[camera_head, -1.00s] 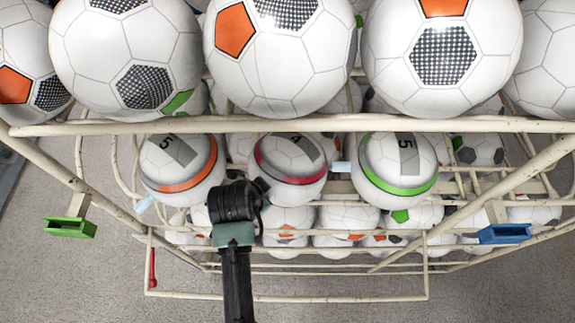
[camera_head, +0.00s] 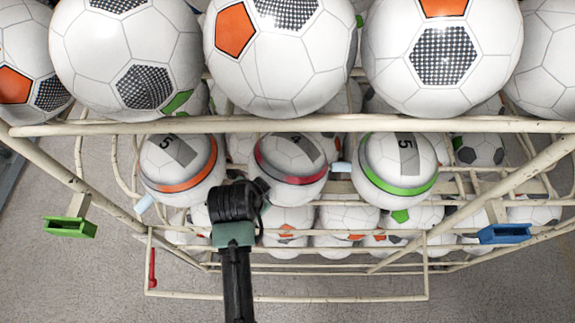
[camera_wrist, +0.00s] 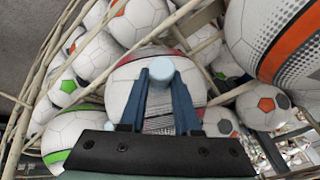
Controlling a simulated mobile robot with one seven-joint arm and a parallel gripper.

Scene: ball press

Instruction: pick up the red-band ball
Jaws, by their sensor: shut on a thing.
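The red-band ball (camera_head: 300,147) is white with a red band and a grey patch, and sits in the middle of the row below the rack's front rail. My gripper (camera_head: 262,190) is at its lower left side in the head view. In the wrist view the ball (camera_wrist: 120,92) lies just beyond the fingers, its red band partly showing at the top. My gripper (camera_wrist: 160,76) is shut on a pale blue peg (camera_wrist: 161,66) in front of the ball. Where the peg meets the ball is hidden.
The orange-band ball (camera_head: 180,165) is close on the left, the green-band ball (camera_head: 397,170) on the right. Cream rails (camera_head: 330,124) and large balls (camera_head: 440,60) are above. A green clip (camera_head: 69,227) and a blue clip (camera_head: 504,233) are at the sides.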

